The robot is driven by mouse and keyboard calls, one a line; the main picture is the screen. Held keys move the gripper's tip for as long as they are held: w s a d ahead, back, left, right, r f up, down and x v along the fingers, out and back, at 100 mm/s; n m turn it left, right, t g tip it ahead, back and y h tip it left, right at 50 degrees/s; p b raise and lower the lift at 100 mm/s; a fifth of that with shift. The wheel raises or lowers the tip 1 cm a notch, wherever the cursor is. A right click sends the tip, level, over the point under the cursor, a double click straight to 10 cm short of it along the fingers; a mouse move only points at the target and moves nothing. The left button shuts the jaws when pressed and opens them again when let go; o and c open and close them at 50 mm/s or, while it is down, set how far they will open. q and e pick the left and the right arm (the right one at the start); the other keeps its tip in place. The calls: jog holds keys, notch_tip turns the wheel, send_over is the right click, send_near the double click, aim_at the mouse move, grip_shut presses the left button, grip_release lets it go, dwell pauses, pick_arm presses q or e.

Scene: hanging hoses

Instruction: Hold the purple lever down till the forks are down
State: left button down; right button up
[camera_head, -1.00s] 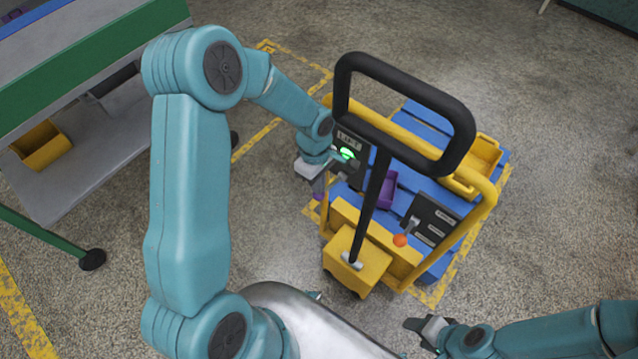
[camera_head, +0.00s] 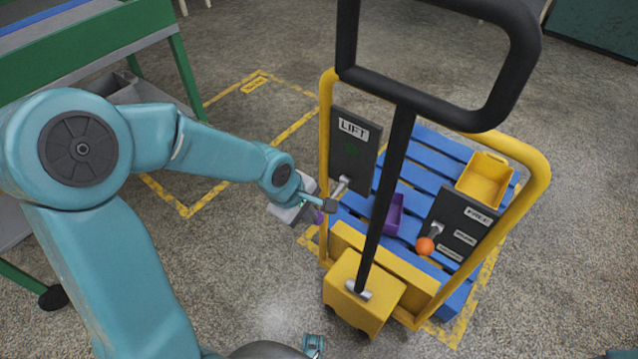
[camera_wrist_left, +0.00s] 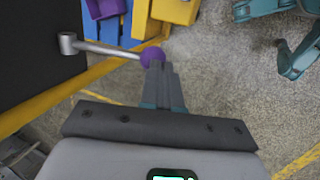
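The purple lever's grey rod (camera_head: 341,187) comes out of the dark LIFT panel (camera_head: 352,165). Its purple knob (camera_wrist_left: 153,55) shows in the left wrist view, at the end of the rod. My left gripper (camera_wrist_left: 161,75) has its fingers together, with the tips over the knob's near side. They look in contact, but I cannot tell how firmly. In the head view the left gripper (camera_head: 328,205) covers most of the knob. The forks are hidden under the blue pallet (camera_head: 430,160), so their height does not show. My right gripper is not in clear view.
The yellow truck frame (camera_head: 325,150) and its black handle (camera_head: 440,108) stand before me. An orange-knobbed lever (camera_head: 425,246) is on the right panel. A yellow bin (camera_head: 484,181) and a purple bin (camera_head: 393,212) sit on the pallet. A green-framed bench (camera_head: 110,45) stands left.

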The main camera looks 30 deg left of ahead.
pick_arm(q)
jog(key=shift+s+f, duration=0.25)
jog(key=shift+f, duration=0.15)
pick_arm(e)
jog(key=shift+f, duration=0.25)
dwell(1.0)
pick_arm(q)
jog(key=shift+r, duration=0.1)
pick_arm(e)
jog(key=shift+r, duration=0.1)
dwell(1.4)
